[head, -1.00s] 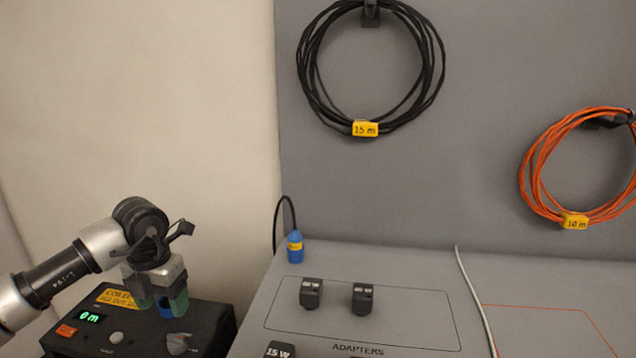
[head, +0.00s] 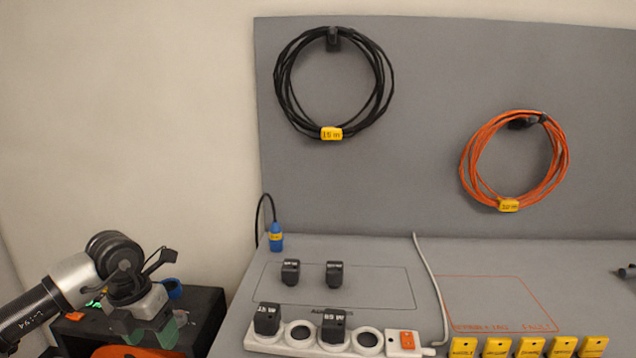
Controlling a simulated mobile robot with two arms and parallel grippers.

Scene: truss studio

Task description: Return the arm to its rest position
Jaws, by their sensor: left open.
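My left arm comes in from the left edge. Its gripper (head: 150,334), with green finger pads, is open at the lower left, and I see nothing held between the fingers. It is in front of a black box (head: 205,310) and hides part of it. I cannot tell how far the gripper is from the box. My right gripper is not in view.
A grey bench holds two black adapters (head: 290,272), (head: 334,274), a white power strip (head: 268,344) with two black plugs, yellow tags (head: 497,347) and a blue connector (head: 276,238). Black (head: 283,88) and orange (head: 470,160) cable coils hang behind. An orange object (head: 125,352) shows below the gripper.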

